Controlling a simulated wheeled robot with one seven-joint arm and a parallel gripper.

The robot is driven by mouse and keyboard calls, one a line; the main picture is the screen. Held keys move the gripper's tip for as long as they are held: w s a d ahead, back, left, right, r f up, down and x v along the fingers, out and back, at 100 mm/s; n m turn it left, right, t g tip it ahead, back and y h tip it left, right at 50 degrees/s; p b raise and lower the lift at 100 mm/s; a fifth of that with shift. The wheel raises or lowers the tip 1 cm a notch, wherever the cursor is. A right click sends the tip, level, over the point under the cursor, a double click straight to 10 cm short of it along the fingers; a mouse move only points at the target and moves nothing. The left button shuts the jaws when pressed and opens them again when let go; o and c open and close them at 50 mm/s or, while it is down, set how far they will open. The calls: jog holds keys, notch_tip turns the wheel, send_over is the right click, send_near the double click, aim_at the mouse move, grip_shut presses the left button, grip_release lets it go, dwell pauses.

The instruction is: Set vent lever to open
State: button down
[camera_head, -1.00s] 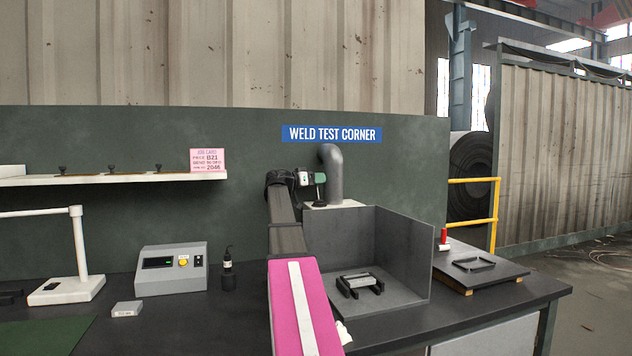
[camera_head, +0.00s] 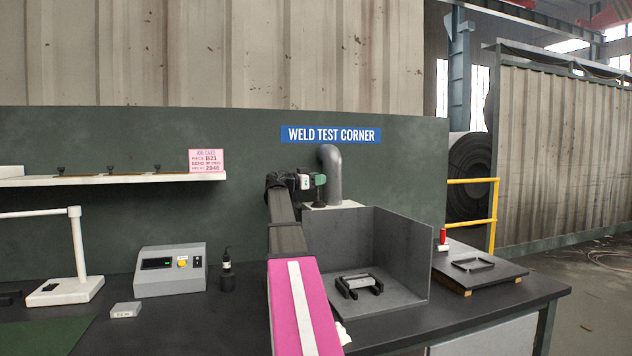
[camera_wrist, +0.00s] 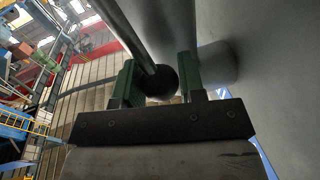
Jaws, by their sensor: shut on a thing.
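The vent lever is a dark rod (camera_wrist: 128,30) ending in a round dark knob (camera_wrist: 162,82) in the wrist view. The knob sits between the green fingers of my gripper (camera_wrist: 157,73), which are shut on the lever. In the head view my gripper (camera_head: 318,182) is just left of the grey vent pipe (camera_head: 334,178), above the welding booth. The lever is too small and covered there to make out its angle.
The grey booth (camera_head: 405,255) holds a small dark fixture (camera_head: 358,284). A control box (camera_head: 170,270), a dark bottle (camera_head: 227,270) and a white stand (camera_head: 70,288) are to the left. A dark plate (camera_head: 475,268) lies right of the booth.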

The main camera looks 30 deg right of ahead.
jog(key=shift+s+a+f+m+h, duration=0.2)
jog(key=shift+s+m, duration=0.45)
jog(key=shift+s, duration=0.25)
jog(key=shift+s+a+f+m+h, duration=0.1)
jog(key=shift+s+a+m, duration=0.15)
jog(key=shift+s+m, duration=0.55)
jog(key=shift+s+a+f+m+h, duration=0.1)
jog(key=shift+s+a+f+m, duration=0.1)
jog(key=shift+s+m, duration=0.6)
jog(key=shift+s+n, duration=0.25)
jog(key=shift+s, duration=0.05)
jog(key=c, duration=0.7)
grip_release()
jog(key=shift+c, duration=0.2)
jog(key=shift+a, duration=0.15)
jog(key=a+f, duration=0.1)
jog(key=a, duration=0.9)
jog(key=shift+w+a+f, duration=0.15)
jog(key=shift+w+a, duration=0.1)
jog(key=shift+w, duration=0.2)
